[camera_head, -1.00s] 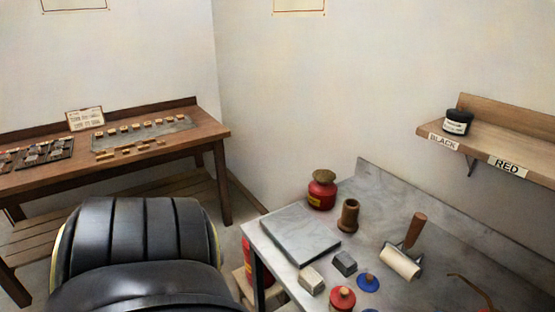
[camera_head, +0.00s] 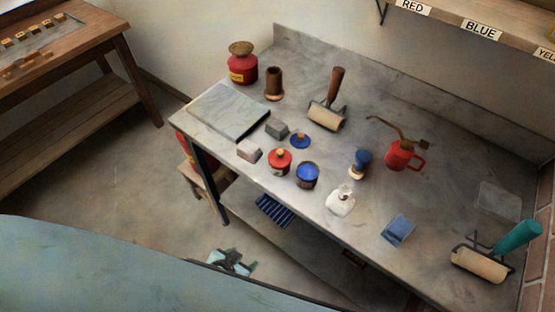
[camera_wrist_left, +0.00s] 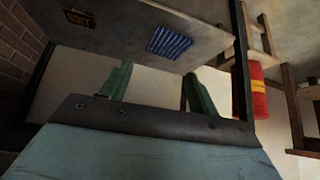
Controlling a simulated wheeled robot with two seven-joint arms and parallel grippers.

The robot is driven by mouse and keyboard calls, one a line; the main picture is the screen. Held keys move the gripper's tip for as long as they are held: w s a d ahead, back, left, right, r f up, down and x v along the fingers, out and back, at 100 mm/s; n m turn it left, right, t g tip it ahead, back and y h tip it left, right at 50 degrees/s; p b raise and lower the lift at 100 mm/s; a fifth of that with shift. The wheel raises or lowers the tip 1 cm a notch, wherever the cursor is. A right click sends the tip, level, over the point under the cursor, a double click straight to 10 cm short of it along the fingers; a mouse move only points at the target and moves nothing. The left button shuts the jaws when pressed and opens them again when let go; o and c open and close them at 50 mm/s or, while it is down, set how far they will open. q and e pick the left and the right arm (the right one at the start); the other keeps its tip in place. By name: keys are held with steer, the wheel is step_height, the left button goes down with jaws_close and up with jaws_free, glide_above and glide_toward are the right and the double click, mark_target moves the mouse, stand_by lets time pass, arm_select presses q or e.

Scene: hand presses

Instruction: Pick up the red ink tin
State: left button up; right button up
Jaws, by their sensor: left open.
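My left gripper (camera_head: 230,262) is low in front of the table, below the tabletop and apart from the tin. In the left wrist view its two green fingers (camera_wrist_left: 157,88) are spread with nothing between them. The tin is not seen in that view. My right gripper is not in view.
A lower shelf holds a blue striped item (camera_head: 274,211). A red cylinder (camera_wrist_left: 256,90) stands below the table.

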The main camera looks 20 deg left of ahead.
arm_select(q)
steer(key=w+d+r+t, duration=0.25)
steer(key=w+r, duration=0.45)
steer(key=r, duration=0.5)
steer(key=t+h, duration=0.1)
steer(key=t, duration=0.3)
glide_toward(283, 156)
steer(key=x, duration=0.4)
steer(key=a+f+x, duration=0.1)
steer(key=x, duration=0.1)
steer(key=shift+b+x, duration=0.35)
steer(key=shift+x, duration=2.5)
steer(key=shift+s+d+f, duration=0.1)
steer(key=shift+d+f, duration=0.05)
steer(key=shift+f, duration=0.05)
steer(key=shift+c, duration=0.4)
steer(key=shift+r, duration=0.1)
steer(key=c, duration=0.8)
